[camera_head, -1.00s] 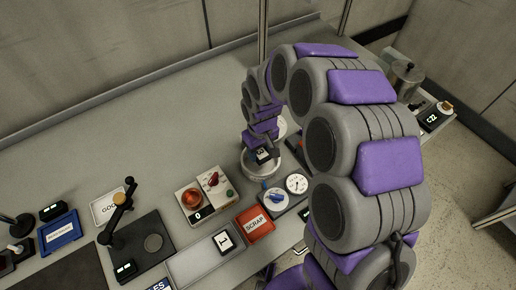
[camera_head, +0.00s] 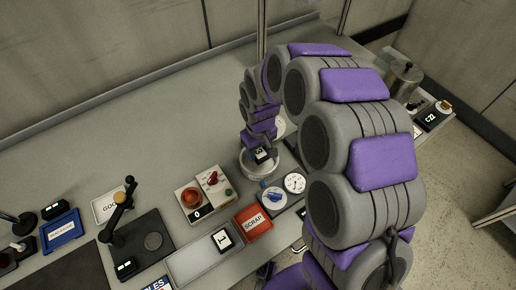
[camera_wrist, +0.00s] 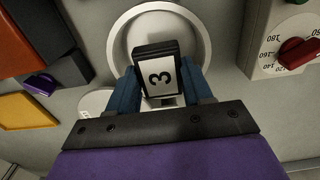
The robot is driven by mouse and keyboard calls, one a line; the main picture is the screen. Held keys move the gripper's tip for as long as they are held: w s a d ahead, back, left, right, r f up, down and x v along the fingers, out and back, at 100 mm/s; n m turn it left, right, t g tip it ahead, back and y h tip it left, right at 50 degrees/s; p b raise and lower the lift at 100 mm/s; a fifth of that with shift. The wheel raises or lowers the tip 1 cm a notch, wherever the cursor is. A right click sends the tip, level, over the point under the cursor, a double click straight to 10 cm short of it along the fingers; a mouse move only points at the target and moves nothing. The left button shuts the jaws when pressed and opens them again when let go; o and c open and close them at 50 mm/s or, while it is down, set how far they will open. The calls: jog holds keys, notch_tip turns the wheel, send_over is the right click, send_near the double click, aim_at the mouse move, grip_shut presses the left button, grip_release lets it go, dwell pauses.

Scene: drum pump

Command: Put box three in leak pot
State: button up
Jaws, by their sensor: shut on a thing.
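Box three (camera_wrist: 161,72) is a small black box with a white label reading 3. My gripper (camera_wrist: 165,88) is shut on it, with a blue finger on each side in the wrist view. The round pale pot (camera_wrist: 203,38), which I take to be the leak pot, lies behind the box in that view, and the box overlaps its opening. In the head view my gripper (camera_head: 263,150) and the box (camera_head: 262,155) are at the pot (camera_head: 246,167). I cannot tell how deep the box sits or whether it touches the pot.
A panel with a round gauge (camera_head: 295,183) stands right of the pot. A control box with a red button (camera_head: 191,198) stands to its left. The red SCRAP tray (camera_head: 253,222) and a long grey tray (camera_head: 190,265) holding another box (camera_head: 222,239) are nearer.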

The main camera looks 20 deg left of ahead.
aim_at(259, 159)
jog(key=shift+a+f, duration=0.1)
jog(key=shift+a+f, duration=0.1)
jog(key=shift+f, duration=0.35)
jog(key=shift+d+f, duration=0.2)
jog(key=shift+f, duration=0.15)
jog(key=shift+d+f+p, duration=0.1)
jog(key=shift+f+p, duration=0.35)
jog(key=shift+f, duration=1.25)
dwell(1.9)
jog(key=o, duration=1.1)
jog(key=shift+o, duration=0.6)
jog(key=shift+o, duration=1.1)
